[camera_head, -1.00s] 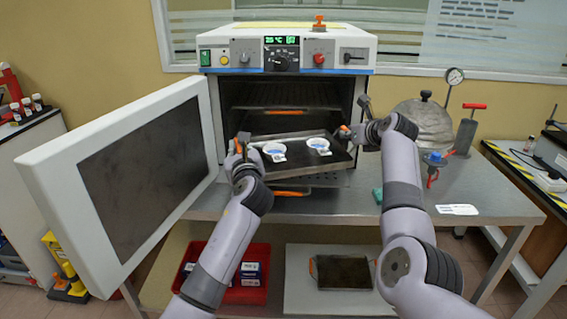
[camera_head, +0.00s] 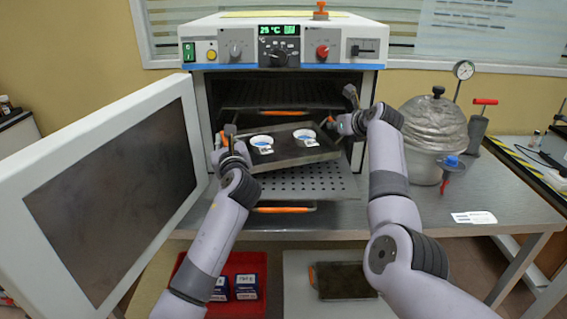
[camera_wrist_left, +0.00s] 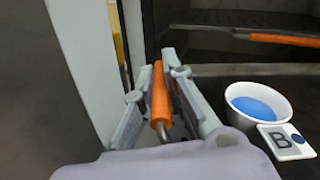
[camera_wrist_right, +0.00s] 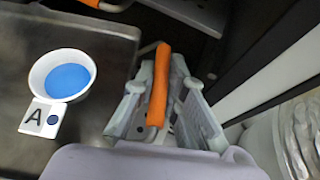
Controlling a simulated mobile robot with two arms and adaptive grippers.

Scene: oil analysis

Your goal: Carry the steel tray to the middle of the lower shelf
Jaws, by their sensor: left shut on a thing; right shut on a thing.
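The steel tray (camera_head: 290,158) is dark and shallow, with an orange handle at each end. It is held at the oven mouth, above the perforated lower shelf (camera_head: 318,184), with its left end lower in the picture. Two white dishes with blue inside stand on it: dish B (camera_wrist_left: 258,98) at left, dish A (camera_wrist_right: 62,76) at right, each with a label card. My left gripper (camera_head: 228,142) is shut on the left handle (camera_wrist_left: 160,92). My right gripper (camera_head: 340,124) is shut on the right handle (camera_wrist_right: 159,85). The shelf's back part is hidden by the tray.
The oven door (camera_head: 110,190) stands open at left. An upper rack with an orange front bar (camera_head: 285,113) is inside the oven. A silver pot (camera_head: 428,130) stands on the bench at right. Below are a red bin (camera_head: 245,265) and another dark tray (camera_head: 345,280).

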